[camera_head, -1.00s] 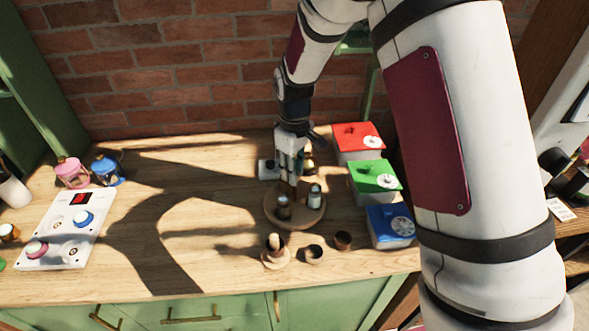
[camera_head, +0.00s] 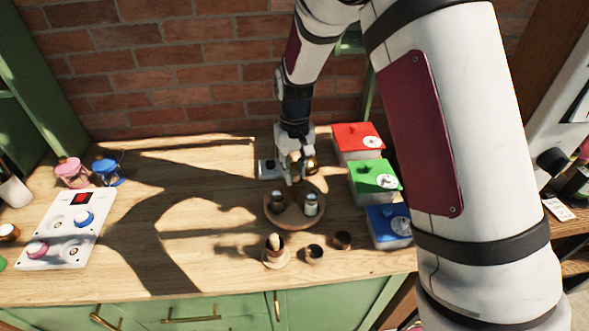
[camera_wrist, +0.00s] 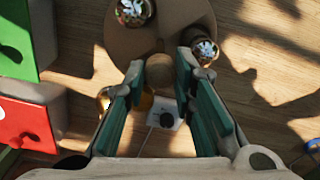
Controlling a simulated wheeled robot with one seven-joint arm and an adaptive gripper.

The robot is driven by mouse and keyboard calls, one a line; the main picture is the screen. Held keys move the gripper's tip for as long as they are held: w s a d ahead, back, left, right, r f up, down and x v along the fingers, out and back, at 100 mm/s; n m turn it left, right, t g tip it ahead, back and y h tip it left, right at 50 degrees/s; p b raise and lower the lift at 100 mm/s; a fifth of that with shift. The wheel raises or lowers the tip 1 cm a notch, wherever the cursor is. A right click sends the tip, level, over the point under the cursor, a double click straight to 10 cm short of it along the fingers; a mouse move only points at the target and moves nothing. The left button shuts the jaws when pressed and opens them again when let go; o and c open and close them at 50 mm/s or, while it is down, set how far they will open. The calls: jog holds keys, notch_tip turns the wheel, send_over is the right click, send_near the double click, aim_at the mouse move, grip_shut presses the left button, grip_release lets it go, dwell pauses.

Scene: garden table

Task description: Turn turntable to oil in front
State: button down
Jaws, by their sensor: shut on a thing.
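An amber, shiny thing (camera_wrist: 146,101), perhaps the oil, sits behind the fingers and is partly hidden. I cannot tell whether it stands on the turntable.
Red (camera_head: 357,140), green (camera_head: 374,178) and blue (camera_head: 390,224) boxes line the right side close to the turntable. Small brown cups (camera_head: 314,254) stand in front. A white panel with knobs (camera_head: 66,228) lies far left.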

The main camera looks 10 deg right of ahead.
jog(key=shift+m, duration=2.2)
jog(key=shift+m+p, duration=0.5)
jog(key=shift+m, duration=3.5)
jog(key=shift+m+p, duration=0.6)
jog(key=shift+m, duration=3.5)
jog(key=shift+m+p, duration=0.45)
jog(key=shift+m, duration=5.35)
jog(key=shift+d+m, duration=0.1)
jog(key=shift+m, duration=0.4)
